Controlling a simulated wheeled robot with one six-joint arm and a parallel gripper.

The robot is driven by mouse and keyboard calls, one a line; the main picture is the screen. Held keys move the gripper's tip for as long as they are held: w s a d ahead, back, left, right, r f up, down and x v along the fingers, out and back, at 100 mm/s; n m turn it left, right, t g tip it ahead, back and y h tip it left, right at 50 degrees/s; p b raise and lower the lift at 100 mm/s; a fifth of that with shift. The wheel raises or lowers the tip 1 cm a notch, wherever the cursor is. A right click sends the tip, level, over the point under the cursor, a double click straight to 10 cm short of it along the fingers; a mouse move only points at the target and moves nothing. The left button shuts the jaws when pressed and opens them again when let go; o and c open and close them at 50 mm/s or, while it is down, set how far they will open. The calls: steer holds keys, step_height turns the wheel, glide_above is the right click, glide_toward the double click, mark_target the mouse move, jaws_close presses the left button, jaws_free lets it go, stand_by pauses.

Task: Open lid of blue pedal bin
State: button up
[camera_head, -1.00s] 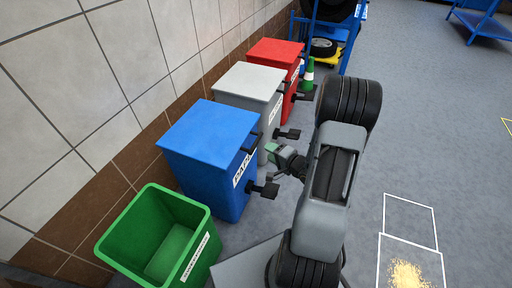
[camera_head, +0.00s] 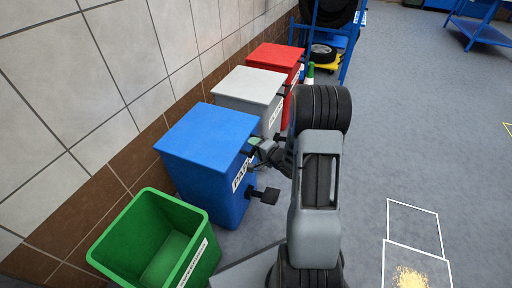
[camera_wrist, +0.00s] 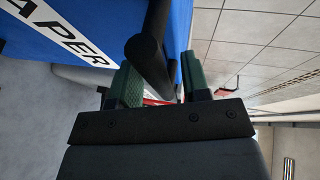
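The blue pedal bin (camera_head: 206,185) stands by the wall with its blue lid (camera_head: 207,130) closed. Its white label reads PAPER, seen in part in the wrist view. A black pedal (camera_head: 265,195) sticks out low at its front. My gripper (camera_head: 257,145) is at the bin's upper front, by the lid's black handle. In the wrist view my gripper's green fingers (camera_wrist: 160,85) are apart. The black bent handle (camera_wrist: 148,48) on the blue bin (camera_wrist: 95,18) reaches in between them. I cannot tell whether the fingers touch it.
A grey bin (camera_head: 249,84) and a red bin (camera_head: 275,57) stand behind along the wall. An open green bin (camera_head: 190,225) stands in front. A blue rack (camera_head: 347,55) with tyres is at the back.

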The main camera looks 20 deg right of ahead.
jaws_close()
stand_by(0.3)
